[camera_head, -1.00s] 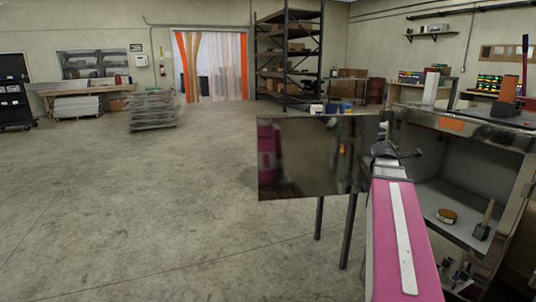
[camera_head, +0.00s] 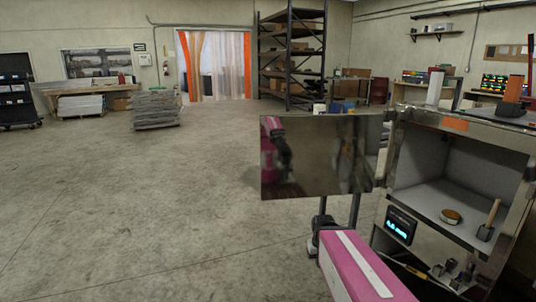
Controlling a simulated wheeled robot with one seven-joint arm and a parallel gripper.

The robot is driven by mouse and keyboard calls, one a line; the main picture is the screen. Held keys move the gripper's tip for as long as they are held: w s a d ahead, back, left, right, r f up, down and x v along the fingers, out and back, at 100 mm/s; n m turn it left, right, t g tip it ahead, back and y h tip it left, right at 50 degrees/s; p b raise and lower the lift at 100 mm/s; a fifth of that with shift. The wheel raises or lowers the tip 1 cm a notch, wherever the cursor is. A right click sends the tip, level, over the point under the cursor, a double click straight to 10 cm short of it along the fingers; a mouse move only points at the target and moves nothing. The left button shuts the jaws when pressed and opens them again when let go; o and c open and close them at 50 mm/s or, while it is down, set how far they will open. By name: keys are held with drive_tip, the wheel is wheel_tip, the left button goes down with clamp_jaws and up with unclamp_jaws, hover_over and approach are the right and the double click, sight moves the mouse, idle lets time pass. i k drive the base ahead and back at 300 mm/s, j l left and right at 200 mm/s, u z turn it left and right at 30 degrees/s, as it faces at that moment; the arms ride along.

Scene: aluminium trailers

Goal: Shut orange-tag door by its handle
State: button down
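The orange tag (camera_head: 455,125) is on the top front edge of a metal cabinet (camera_head: 395,160) at the right. Its door (camera_head: 320,157) stands wide open, swung out to the left. The door is a shiny panel that mirrors part of my pink arm. I cannot make out a handle on the visible face. My gripper (camera_head: 319,226) is a small dark shape at the end of my pink arm, just below the door's lower edge. Its fingers are too small and partly hidden to read, and I cannot tell whether it touches anything.
The open compartment holds a round tin (camera_head: 451,216) and a wooden-handled brush (camera_head: 489,221). A dark box with a lit blue display (camera_head: 400,225) is below it. An orange block (camera_head: 512,88) stands on top. Open concrete floor (camera_head: 150,210) lies to the left.

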sight(306, 155)
drive_tip(key=z, duration=0.4)
drive_tip(key=i+j+z, duration=0.1)
drive_tip(key=j+z, duration=0.6)
drive_tip(key=z, duration=0.2)
drive_tip(key=j+z, duration=0.85)
drive_tip(key=k+j+z, duration=0.15)
drive_tip(key=j, duration=0.35)
drive_tip(key=k+j+z, duration=0.1)
drive_tip(key=k+j, duration=0.15)
drive_tip(key=j, duration=0.25)
drive_tip(key=k+j+z, duration=0.15)
drive_tip(key=j, duration=0.3)
drive_tip(key=k+j+z, duration=0.1)
drive_tip(key=k+j, duration=0.2)
drive_tip(key=j, duration=0.15)
drive_tip(key=k+j+z, duration=0.15)
drive_tip(key=j, duration=0.3)
drive_tip(key=k+j, duration=0.15)
drive_tip(key=j, duration=0.2)
drive_tip(key=k+j, duration=0.2)
drive_tip(key=k+j+z, duration=0.1)
drive_tip(key=j, duration=0.35)
drive_tip(key=k+j, duration=0.2)
drive_tip(key=j, duration=0.15)
drive_tip(key=i+j+z, duration=0.15)
drive_tip(key=j, duration=0.15)
drive_tip(key=i+j+z, duration=0.25)
drive_tip(key=j, duration=0.4)
drive_tip(key=i, duration=0.05)
